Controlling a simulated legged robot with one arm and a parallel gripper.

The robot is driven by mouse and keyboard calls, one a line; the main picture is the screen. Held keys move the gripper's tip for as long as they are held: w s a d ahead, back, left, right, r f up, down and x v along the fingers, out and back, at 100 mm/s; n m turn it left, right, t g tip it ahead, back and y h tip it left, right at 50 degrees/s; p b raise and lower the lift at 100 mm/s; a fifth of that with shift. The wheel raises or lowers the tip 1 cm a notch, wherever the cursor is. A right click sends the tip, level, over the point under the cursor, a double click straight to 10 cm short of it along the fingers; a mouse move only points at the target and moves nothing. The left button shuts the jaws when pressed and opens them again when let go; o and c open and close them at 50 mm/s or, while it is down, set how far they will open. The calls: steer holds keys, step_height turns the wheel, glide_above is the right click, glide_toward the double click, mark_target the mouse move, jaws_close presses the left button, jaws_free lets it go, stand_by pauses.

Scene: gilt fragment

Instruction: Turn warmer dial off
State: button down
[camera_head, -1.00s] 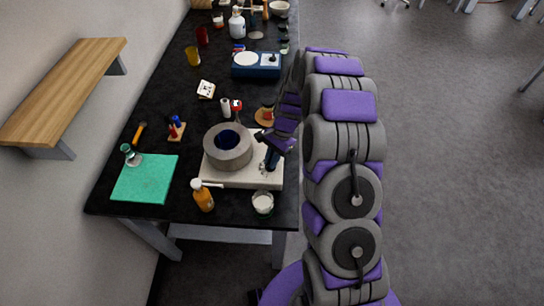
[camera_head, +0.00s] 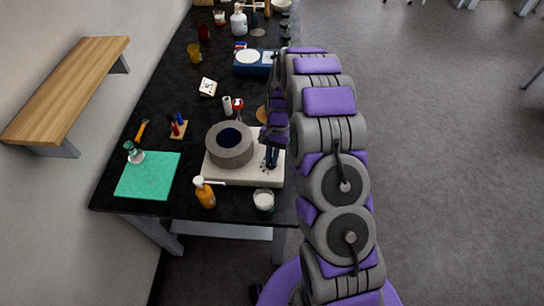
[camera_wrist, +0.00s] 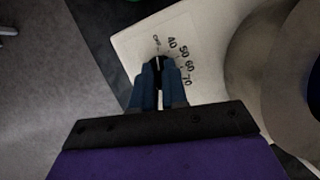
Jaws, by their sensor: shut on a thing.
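The warmer is a cream box (camera_head: 225,175) with a thick grey ring-shaped heater (camera_head: 229,153) on its left part, on the black table. In the wrist view the warmer's top (camera_wrist: 135,42) carries a printed scale, OFF then 40, 50, 60, 70. The dark dial (camera_wrist: 158,61) sits at this scale, with its white mark up near OFF; the fingers hide most of it. My gripper (camera_wrist: 159,72) reaches down over the dial with both blue fingers shut on it. In the head view my gripper (camera_head: 271,160) stands at the warmer's right side.
An amber pump bottle (camera_head: 205,194) and a glass jar of white stuff (camera_head: 264,201) stand at the warmer's front. A green mat (camera_head: 148,177) lies at left. A blue stirrer-like device (camera_head: 253,63) is farther back.

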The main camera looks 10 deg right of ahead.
steer(key=shift+w, duration=0.1)
steer(key=c, duration=1.2)
jaws_free()
steer(key=shift+o, duration=0.2)
steer(key=p+v, duration=0.1)
steer(key=v, duration=1.6)
steer(key=shift+p, duration=0.3)
steer(key=shift+r, duration=0.15)
